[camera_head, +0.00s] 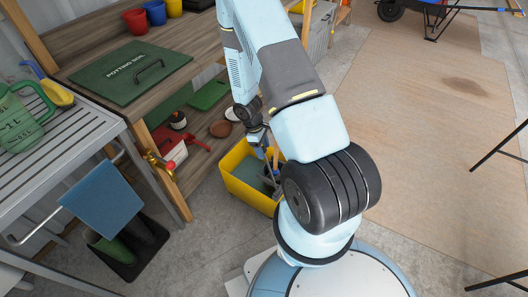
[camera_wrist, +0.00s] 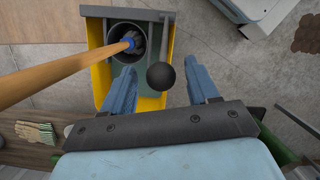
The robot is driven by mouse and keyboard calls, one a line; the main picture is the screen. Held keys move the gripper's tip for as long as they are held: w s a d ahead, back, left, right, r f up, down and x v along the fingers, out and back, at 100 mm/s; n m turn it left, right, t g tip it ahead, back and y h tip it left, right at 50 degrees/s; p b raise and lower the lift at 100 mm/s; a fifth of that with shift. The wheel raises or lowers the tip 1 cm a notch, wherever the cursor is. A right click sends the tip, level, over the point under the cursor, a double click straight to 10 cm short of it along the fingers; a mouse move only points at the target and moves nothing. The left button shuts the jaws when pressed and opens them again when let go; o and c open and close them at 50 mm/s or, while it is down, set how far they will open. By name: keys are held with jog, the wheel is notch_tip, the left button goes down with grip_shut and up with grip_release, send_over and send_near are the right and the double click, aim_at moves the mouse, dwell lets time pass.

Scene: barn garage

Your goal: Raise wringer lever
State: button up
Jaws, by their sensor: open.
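The yellow mop bucket (camera_head: 238,181) stands on the floor, partly hidden behind my arm in the head view. In the wrist view its yellow wall (camera_wrist: 98,70) and grey wringer are below my gripper. The wringer lever (camera_wrist: 167,45) is a dark rod ending in a round black knob (camera_wrist: 160,75). My gripper (camera_wrist: 159,64) is open, with one blue finger on each side of the knob in the picture. Neither finger visibly touches it; the depth between them is unclear. A mop with a wooden handle (camera_wrist: 50,80) and blue joint stands in the round wringer opening, left of the lever.
A wooden workbench with a green potting soil lid (camera_head: 128,72) stands behind left. The mop handle slants close to my left finger. Open floor (camera_head: 425,130) lies to the right.

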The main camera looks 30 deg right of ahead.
jog(key=v, duration=1.1)
jog(key=shift+c, duration=0.2)
